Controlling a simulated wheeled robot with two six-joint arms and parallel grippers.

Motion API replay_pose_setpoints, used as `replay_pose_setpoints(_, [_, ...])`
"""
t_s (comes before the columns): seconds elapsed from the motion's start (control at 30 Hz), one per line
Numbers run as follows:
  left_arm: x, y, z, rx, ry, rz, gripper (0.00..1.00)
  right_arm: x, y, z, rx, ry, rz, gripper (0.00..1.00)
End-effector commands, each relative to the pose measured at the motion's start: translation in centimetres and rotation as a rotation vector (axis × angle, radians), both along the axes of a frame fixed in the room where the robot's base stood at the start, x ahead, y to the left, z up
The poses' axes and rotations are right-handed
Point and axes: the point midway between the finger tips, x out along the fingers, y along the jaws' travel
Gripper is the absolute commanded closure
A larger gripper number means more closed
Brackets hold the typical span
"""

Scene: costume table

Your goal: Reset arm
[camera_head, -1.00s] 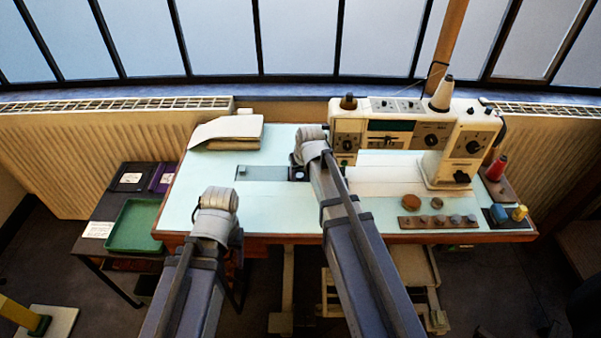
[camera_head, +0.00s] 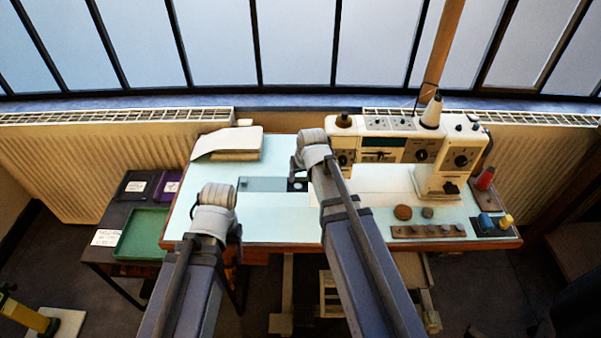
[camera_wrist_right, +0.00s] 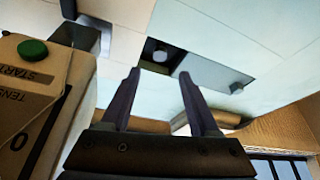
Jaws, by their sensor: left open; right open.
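My right gripper (camera_head: 298,172) is over the sewing table (camera_head: 275,222), close to the left end of the sewing machine (camera_head: 390,152). In the right wrist view its two dark fingers (camera_wrist_right: 160,82) are apart with nothing between them. Beyond them a dark square with a round spot and a grey plate (camera_wrist_right: 212,80) show in the pale tabletop. My left gripper (camera_head: 236,240) is by the table's front left edge. It is mostly hidden behind my own arm, and I see nothing held in it.
A folded cloth stack (camera_head: 228,144) lies at the back left. Round pieces (camera_head: 403,212), a brown strip (camera_head: 428,231) and spools (camera_head: 484,178) are at the right. A green tray (camera_head: 142,234) sits on a side table. The front left tabletop is clear.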

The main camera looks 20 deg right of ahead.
Motion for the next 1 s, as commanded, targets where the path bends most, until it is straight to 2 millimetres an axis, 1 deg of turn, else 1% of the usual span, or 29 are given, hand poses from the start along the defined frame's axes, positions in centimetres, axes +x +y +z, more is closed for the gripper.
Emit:
replay_pose_setpoints(0.57, [0.0,0.0,0.0,0.000,0.000,0.000,0.38,0.0,0.0,0.0,0.000,0.000,0.000,0.38])
replay_pose_setpoints(0.67, [0.0,0.0,0.4,0.000,0.000,0.000,0.38,-0.8,0.9,0.3,-0.002,0.017,0.014,0.38])
replay_pose_setpoints(0.77, [0.0,0.0,1.4,0.000,0.000,0.000,0.38,-3.5,3.7,0.8,-0.014,0.076,0.060,0.38])
replay_pose_setpoints(0.8, [0.0,0.0,1.9,0.000,0.000,0.000,0.38,-5.2,5.1,1.1,-0.024,0.112,0.087,0.38])
replay_pose_setpoints(0.87, [0.0,0.0,2.7,0.000,0.000,0.000,0.38,-8.1,7.3,1.5,-0.043,0.171,0.131,0.38])
replay_pose_setpoints(0.9, [0.0,0.0,3.2,0.000,0.000,0.000,0.38,-9.9,8.6,1.9,-0.059,0.211,0.159,0.38])
replay_pose_setpoints(1.0, [0.0,0.0,4.2,0.000,0.000,0.000,0.38,-14.4,11.1,2.6,-0.098,0.302,0.218,0.38])
